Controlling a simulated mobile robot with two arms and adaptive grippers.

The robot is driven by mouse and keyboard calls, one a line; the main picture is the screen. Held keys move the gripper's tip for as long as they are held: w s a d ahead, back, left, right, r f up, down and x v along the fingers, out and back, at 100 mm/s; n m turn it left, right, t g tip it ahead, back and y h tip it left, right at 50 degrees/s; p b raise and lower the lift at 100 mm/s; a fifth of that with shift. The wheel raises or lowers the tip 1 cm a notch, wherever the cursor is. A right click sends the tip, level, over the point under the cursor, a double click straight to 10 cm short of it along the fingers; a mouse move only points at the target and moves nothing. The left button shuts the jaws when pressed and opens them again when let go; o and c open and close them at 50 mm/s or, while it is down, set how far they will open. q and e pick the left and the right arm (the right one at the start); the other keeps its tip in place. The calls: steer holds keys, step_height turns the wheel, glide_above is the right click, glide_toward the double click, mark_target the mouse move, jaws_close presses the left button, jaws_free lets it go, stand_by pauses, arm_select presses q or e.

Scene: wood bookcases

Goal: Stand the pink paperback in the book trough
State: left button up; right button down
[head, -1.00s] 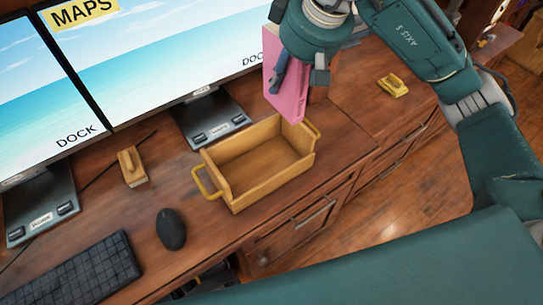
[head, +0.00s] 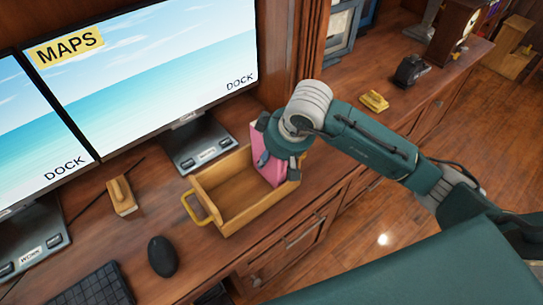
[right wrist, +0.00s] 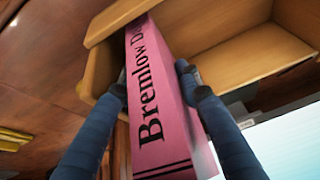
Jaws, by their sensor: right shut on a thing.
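The pink paperback (head: 264,165) is upright at the right end of the wooden book trough (head: 246,214). Its lower part appears to be inside the trough, close to the right end wall; I cannot tell if it touches the floor. My right gripper (head: 279,152) is shut on the book from above. In the right wrist view, the fingers (right wrist: 155,88) press both sides of the book (right wrist: 165,125), whose spine reads "Bremlow D…". The trough (right wrist: 235,40) shows beyond it, its visible floor empty. The trough's right handle is hidden. My left gripper is not in view.
Monitors (head: 150,70) stand behind the trough, one base (head: 198,147) close to it. A wooden block with a handle (head: 121,196), a black mouse (head: 162,256) and a keyboard (head: 85,290) lie left. A yellow object (head: 374,101) and a dark one (head: 411,70) are right.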

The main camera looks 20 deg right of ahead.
steer(key=shift+f, duration=0.15)
steer(key=c, duration=1.6)
jaws_free()
steer(key=shift+f, duration=0.15)
steer(key=shift+c, duration=0.2)
steer(key=o, duration=0.4)
steer(key=shift+o, duration=0.2)
steer(key=shift+r, duration=0.45)
steer(key=b+v, duration=0.1)
steer(key=v, duration=1)
steer(key=shift+s+r+b, duration=0.2)
steer(key=shift+s+b, duration=0.05)
steer(key=shift+b, duration=0.1)
